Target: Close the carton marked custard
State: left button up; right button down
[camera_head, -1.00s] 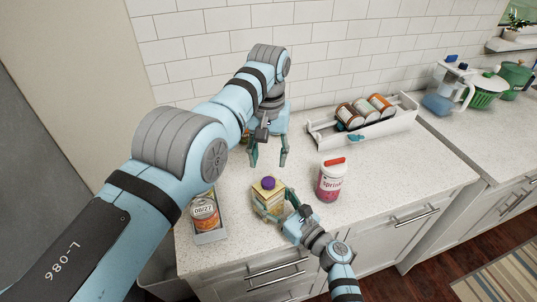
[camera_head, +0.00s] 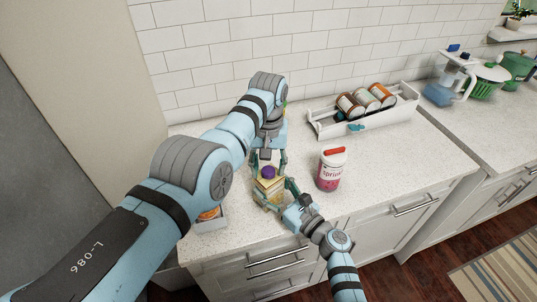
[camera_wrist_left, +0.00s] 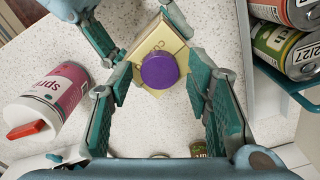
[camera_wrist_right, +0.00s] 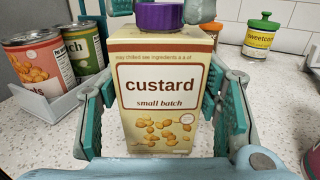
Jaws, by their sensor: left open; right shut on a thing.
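The custard carton (camera_head: 270,188) stands upright on the counter; its label reads "custard" in the right wrist view (camera_wrist_right: 160,120). A purple cap (camera_head: 268,172) sits on its top, and also shows in the left wrist view (camera_wrist_left: 160,71). My right gripper (camera_head: 274,198) is shut on the carton, with a finger on each side of it (camera_wrist_right: 162,110). My left gripper (camera_head: 268,162) is open, pointing down over the carton, with its fingers on both sides of the cap (camera_wrist_left: 162,80). I cannot tell whether they touch it.
A sprinkles jar (camera_head: 331,172) stands right of the carton. A white rack (camera_head: 365,125) with several cans is at the back right. A tray (camera_head: 212,225) with cans at the left is mostly hidden by my left arm. A sweetcorn jar (camera_wrist_right: 258,40) stands behind.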

pick_arm(q)
jog(key=shift+f, duration=0.15)
jog(key=shift+c, duration=0.4)
grip_shut()
jog(key=shift+o, duration=1.1)
grip_release()
